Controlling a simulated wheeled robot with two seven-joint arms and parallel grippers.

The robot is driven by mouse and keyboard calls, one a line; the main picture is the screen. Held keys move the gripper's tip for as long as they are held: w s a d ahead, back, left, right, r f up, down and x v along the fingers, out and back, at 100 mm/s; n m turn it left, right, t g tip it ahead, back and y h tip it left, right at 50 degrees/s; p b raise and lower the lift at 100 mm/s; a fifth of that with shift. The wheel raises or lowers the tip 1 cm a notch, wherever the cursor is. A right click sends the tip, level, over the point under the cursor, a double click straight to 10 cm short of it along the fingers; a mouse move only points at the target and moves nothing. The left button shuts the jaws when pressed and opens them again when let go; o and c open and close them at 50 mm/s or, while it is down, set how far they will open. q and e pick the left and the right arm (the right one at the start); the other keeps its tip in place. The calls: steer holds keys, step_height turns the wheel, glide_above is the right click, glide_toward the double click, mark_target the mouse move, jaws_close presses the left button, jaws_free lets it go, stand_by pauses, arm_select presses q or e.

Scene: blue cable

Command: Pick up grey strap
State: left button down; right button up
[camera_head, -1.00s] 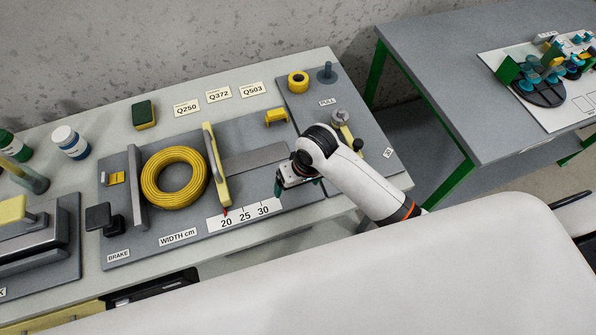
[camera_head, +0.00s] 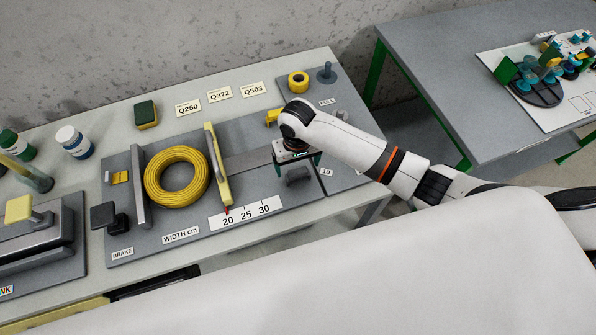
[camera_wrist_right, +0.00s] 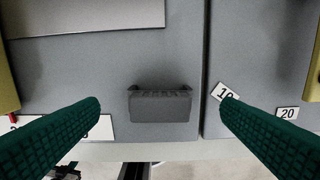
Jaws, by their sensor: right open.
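The grey strap, seen as a small dark grey block-like piece with a ridged top edge, lies on the grey board near its front right; it shows in the head view (camera_head: 298,176) and in the right wrist view (camera_wrist_right: 160,105). My right gripper (camera_head: 297,161) is open above the board, just behind the strap in the head view. In the right wrist view its two green fingers (camera_wrist_right: 160,103) stand wide apart, one on each side of the strap, with nothing between them held. My left gripper is not in view.
A yellow clip (camera_head: 273,117) is behind. A number scale (camera_head: 245,212) lies in front. A second table (camera_head: 440,60) stands right.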

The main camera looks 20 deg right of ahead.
mark_target(298, 171)
steer(key=shift+s+f+p, duration=0.2)
steer(key=shift+f+p, duration=0.1)
steer(key=shift+f, duration=2)
steer(key=c, duration=1)
